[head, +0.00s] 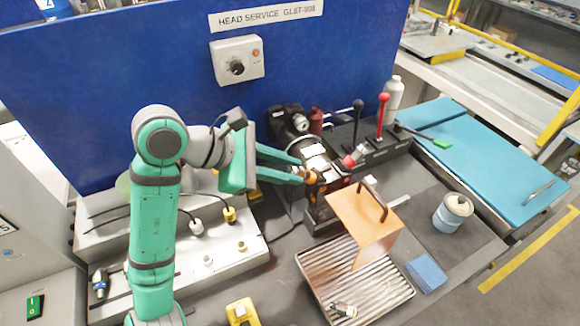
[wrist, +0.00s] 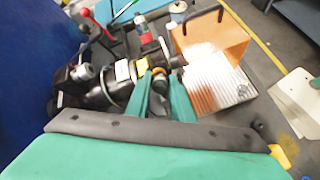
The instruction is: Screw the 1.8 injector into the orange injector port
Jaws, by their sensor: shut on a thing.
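My gripper (head: 303,173) reaches right from the green arm and is shut on a small injector (head: 312,178) with a brown-orange band. The injector also shows between my fingertips in the wrist view (wrist: 159,79). It is held close against the side of a dark cylinder-head block (head: 322,205) with white labels and small orange marks. The block also shows in the wrist view (wrist: 105,95). The orange port cannot be picked out clearly, and I cannot tell whether the injector tip is in it. The 1.8 marking is too small to read.
An orange box (head: 364,222) with a dark handle stands right of the block, over a ribbed metal tray (head: 330,290). Red and black levers (head: 382,115) rise behind. A blue-grey can (head: 452,213) and blue sponge (head: 427,272) are at right. A blue panel (head: 120,80) closes the back.

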